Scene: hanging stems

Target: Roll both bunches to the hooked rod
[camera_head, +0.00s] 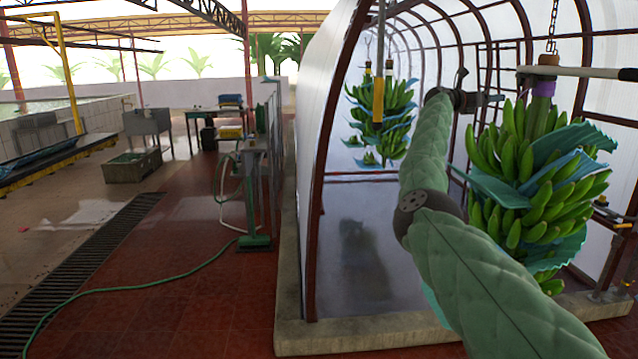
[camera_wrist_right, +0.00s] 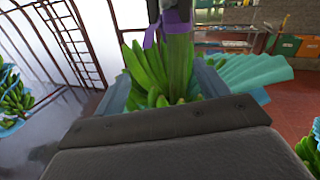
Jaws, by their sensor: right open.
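A near banana bunch (camera_head: 507,150), with blue-green sheets between its hands, hangs from a chain (camera_head: 552,28) at the right. Its stem has a purple band (camera_head: 543,89), which also shows in the right wrist view (camera_wrist_right: 174,22). More bananas (camera_head: 397,97) hang farther back; I cannot tell whether they are one bunch or two. A thin upright rod with a yellow lower part (camera_head: 378,100) hangs in front of them; its hook is not clear. My right gripper (camera_head: 490,98) is open beside the near stem; in the wrist view its fingers (camera_wrist_right: 165,88) flank the stem, contact unclear. My left gripper is out of view.
A pale bar (camera_head: 590,72) runs out right from the near stem's top. A curved frame with translucent walls (camera_head: 335,130) encloses the bunches, above a low concrete curb (camera_head: 290,300). A green hose (camera_head: 150,283) lies on the red floor at left.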

